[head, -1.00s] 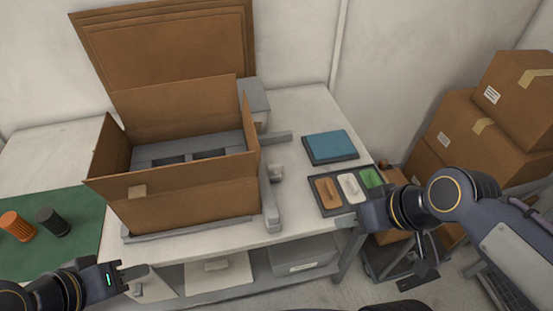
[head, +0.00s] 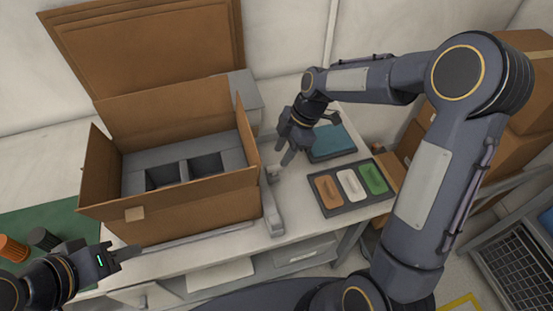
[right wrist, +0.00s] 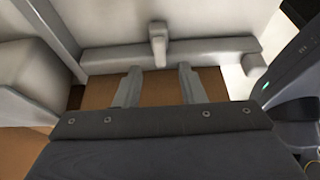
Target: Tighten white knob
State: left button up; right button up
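A small pale knob-like part (head: 273,173) sits on the right side of the grey fixture (head: 272,208) beside the cardboard box; I take it for the white knob. My right gripper (head: 284,152) is just above and right of it, apart from it. In the right wrist view its two fingers (right wrist: 156,82) are spread with nothing between them. Ahead of them are a grey bar with an upright pale lever-like part (right wrist: 158,40) and a small pale block (right wrist: 254,65) at its right end. My left gripper (head: 128,254) is low at the left; its finger gap is unclear.
The open cardboard box (head: 180,205) with a grey divided insert fills the middle of the white table. A dark tray (head: 352,206) with orange, white and green pieces and a blue stack (head: 332,143) lie to the right. Orange and dark knobbed cylinders stand on a green mat (head: 75,222).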

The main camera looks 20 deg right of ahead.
aim_at(275, 166)
jog(key=x, duration=0.4)
jog(key=shift+a+f, duration=0.1)
jog(key=shift+f, duration=0.3)
jog(key=shift+c, duration=0.2)
grip_shut()
